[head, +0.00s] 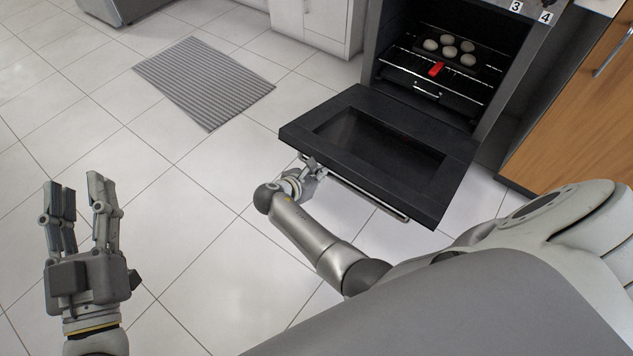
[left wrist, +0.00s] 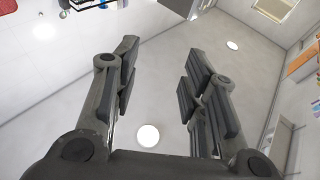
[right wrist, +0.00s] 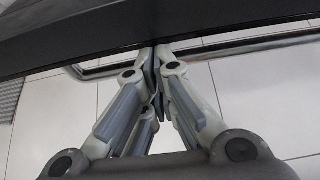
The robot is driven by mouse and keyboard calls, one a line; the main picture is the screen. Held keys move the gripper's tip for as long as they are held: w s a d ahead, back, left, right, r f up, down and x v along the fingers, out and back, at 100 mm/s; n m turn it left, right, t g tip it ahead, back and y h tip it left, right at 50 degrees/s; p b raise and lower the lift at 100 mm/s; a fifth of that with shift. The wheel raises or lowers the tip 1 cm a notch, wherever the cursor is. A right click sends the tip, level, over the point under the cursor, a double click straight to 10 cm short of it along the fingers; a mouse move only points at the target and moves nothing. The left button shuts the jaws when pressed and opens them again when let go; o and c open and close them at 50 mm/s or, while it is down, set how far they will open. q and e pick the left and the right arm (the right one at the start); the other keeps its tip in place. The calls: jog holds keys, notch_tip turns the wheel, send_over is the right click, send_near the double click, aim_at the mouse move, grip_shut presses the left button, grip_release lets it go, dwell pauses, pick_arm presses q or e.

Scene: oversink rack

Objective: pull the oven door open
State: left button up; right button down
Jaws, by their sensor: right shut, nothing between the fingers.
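The black oven door (head: 375,141) is folded down, roughly level, in front of the oven opening in the head view. Its metal handle bar (head: 368,195) runs along the door's front edge. My right gripper (head: 312,172) is shut and empty at the left end of the handle. In the right wrist view its fingertips (right wrist: 157,62) meet just in front of the handle (right wrist: 228,47) and door edge (right wrist: 130,28); whether they touch is unclear. My left gripper (head: 80,192) is open and empty, held far left of the door; its spread fingers fill the left wrist view (left wrist: 158,80).
The oven cavity shows a rack with a dark tray of several pale round items (head: 448,47) and a red object (head: 436,69). A wooden cabinet (head: 580,110) stands right of the oven. A grey striped mat (head: 204,82) lies on the open tiled floor at left.

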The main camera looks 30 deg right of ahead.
aim_at(325, 162)
pick_arm(q)
jog(key=s+a+f+g+y+p, duration=0.1)
jog(key=s+a+f+g+p, duration=0.1)
jog(key=f+g, duration=0.4)
jog(key=s+a+f+g+y+p, duration=0.2)
jog(key=s+f+g, duration=0.2)
jog(key=f, duration=0.7)
jog(key=shift+s+f+g+y, duration=0.15)
jog(key=shift+f+g+y, duration=0.2)
jog(key=shift+g, duration=0.55)
pick_arm(e)
jog(key=r, duration=0.2)
jog(key=d+r, duration=0.1)
jog(key=r, duration=0.1)
jog(key=shift+w+r, duration=0.1)
jog(key=shift+w, duration=0.15)
pick_arm(q)
jog(key=shift+a, duration=0.1)
